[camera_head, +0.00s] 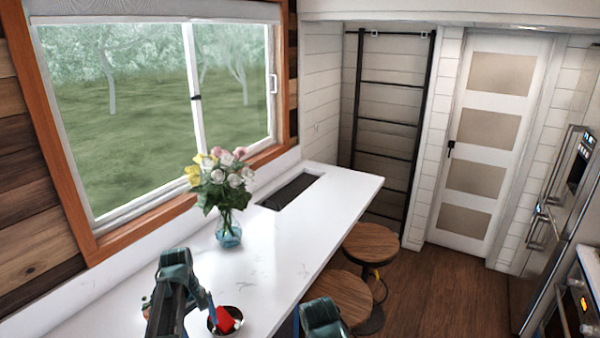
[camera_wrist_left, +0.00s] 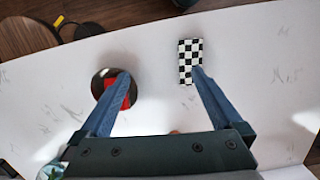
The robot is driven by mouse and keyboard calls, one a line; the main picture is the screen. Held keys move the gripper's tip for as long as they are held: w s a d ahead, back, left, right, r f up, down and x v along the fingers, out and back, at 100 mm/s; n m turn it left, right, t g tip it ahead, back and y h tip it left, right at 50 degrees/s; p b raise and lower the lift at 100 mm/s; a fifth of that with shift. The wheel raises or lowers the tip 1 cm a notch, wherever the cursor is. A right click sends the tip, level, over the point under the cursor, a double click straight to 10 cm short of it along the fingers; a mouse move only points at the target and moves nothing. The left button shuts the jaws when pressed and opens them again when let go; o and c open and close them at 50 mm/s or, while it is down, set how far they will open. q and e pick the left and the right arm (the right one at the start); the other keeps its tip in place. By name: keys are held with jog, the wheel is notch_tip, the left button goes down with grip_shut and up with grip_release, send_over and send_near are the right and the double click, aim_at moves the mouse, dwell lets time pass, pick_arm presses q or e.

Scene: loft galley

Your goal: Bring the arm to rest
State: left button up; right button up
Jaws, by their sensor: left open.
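My left arm (camera_head: 176,285) reaches over the white counter (camera_head: 262,262) from the bottom of the head view. In the left wrist view my left gripper (camera_wrist_left: 161,78) is open, with its two blue fingers spread and nothing between them but counter. One fingertip overlaps a dark round bowl (camera_wrist_left: 103,101) holding a red item (camera_wrist_left: 112,101). The other fingertip overlaps the lower edge of a black-and-white checkered item (camera_wrist_left: 189,52). Whether the fingers touch either is unclear. The bowl shows in the head view beside a blue finger. A teal part of my right arm shows; its gripper does not.
A blue glass vase (camera_head: 229,235) of flowers stands on the counter near the window. A dark recess (camera_head: 291,192) lies beyond it. Two wooden stools (camera_head: 370,243) stand along the counter's right side. A steel oven and fridge (camera_head: 550,225) are at far right. Wooden floor between is clear.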

pick_arm(q)
jog(key=s+d+f+m+y+b, duration=0.1)
jog(key=s+d+f+m+b, duration=0.5)
jog(key=d+f+b, duration=0.4)
jog(key=s+d+f+m+y+b, duration=0.1)
jog(key=s+d+f+m+b, duration=0.5)
jog(key=d+f+m+b, duration=0.2)
jog(key=d+f+b, duration=0.2)
jog(key=d+f, duration=0.1)
jog(key=shift+s+f+m+t+y+b, duration=0.3)
jog(key=shift+s+b, duration=0.05)
pick_arm(e)
notch_tip(320, 180, down, 21)
jog(key=shift+w+f, duration=0.2)
jog(key=shift+w, duration=0.2)
